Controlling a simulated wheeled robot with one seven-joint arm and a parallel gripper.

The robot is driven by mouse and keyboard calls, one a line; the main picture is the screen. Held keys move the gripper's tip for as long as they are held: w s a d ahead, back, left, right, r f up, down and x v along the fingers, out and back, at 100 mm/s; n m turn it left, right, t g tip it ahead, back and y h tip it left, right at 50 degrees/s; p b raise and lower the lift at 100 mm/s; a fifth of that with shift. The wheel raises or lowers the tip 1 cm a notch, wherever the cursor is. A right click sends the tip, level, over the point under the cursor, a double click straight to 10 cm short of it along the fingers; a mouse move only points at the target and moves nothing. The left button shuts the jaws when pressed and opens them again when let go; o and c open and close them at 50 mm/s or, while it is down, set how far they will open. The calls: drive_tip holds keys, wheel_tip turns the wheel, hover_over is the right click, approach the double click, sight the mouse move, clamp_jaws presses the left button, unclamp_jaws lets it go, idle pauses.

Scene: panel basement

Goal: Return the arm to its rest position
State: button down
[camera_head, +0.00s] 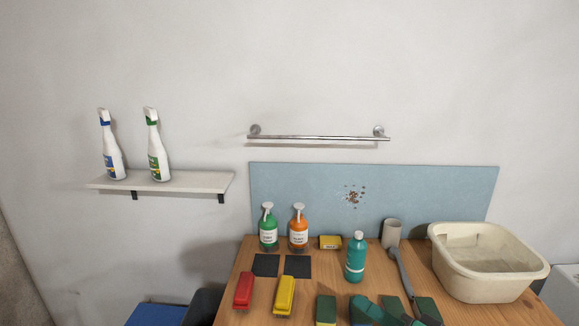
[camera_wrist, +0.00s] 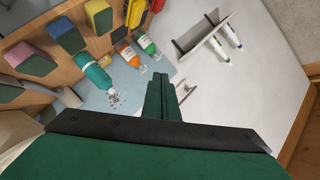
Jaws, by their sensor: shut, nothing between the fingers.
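My gripper (camera_wrist: 162,88) shows in the wrist view as dark green fingers closed together and empty. They point toward the wall and touch nothing that I can see. In the head view, a green shape (camera_head: 372,312) at the bottom edge, over the table's front, looks like part of my arm or gripper. Most of the arm is out of frame.
A rail (camera_head: 320,138) and a shelf (camera_head: 195,182) project from the wall.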

drive_tip(key=w+a+f+m+t+h, duration=0.1)
drive_tip(key=a+f+m+t+h, duration=0.2)
drive_tip(key=f, duration=0.5)
drive_tip(key=a+f+m+t+h, duration=0.2)
drive_tip(key=a+f+m, duration=0.1)
drive_tip(key=a+f, duration=0.4)
drive_tip(key=s+a+f+g+h, duration=0.2)
drive_tip(key=s+a+f+h, duration=0.15)
drive_tip(key=s+f, duration=0.9)
drive_tip(key=s+a+f+n, duration=0.1)
drive_tip(key=s+n, duration=0.9)
drive_tip(key=s, duration=1.2)
drive_tip(key=shift+a+f+g, duration=0.35)
drive_tip(key=shift+a+g, duration=0.05)
drive_tip(key=shift+a, duration=0.1)
